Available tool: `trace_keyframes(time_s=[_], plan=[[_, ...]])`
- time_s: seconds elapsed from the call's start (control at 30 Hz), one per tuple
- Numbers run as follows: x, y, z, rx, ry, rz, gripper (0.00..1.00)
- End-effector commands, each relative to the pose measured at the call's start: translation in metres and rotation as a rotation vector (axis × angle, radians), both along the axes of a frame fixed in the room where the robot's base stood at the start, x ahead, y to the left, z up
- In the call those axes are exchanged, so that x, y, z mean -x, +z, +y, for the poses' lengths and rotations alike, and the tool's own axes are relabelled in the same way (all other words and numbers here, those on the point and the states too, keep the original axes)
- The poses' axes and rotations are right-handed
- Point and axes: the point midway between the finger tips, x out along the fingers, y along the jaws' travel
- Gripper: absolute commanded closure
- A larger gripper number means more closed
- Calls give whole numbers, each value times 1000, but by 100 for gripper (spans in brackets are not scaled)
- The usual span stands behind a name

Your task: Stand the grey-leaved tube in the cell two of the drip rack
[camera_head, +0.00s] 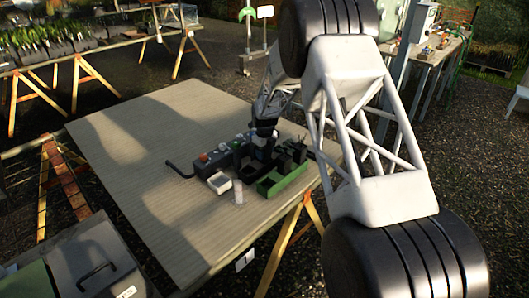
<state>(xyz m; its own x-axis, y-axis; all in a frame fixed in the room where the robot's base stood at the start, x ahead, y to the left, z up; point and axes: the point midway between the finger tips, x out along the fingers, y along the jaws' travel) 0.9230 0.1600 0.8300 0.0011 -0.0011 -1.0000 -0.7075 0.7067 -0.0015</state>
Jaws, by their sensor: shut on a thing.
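My gripper (264,133) points down over the cluster of items on the right part of the table. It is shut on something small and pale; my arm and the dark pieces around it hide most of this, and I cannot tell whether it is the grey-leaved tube. Several dark tubes or pots (297,151) stand close to the gripper on the right.
A green tray (291,183), a white square pot (218,184) and a clear cup (238,192) stand in front of the gripper. The table (150,150) is bare to the left and back. My arm covers its right side.

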Motion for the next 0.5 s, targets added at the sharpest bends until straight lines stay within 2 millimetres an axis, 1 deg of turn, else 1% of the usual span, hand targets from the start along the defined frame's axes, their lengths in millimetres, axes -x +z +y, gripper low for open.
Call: trace_keyframes(time_s=[0.03, 0.2, 0.5], plan=[[0, 0, 0, 0, 0, 0, 45], [0, 0, 0, 0, 0, 0, 19], [0, 0, 0, 0, 0, 0, 18]])
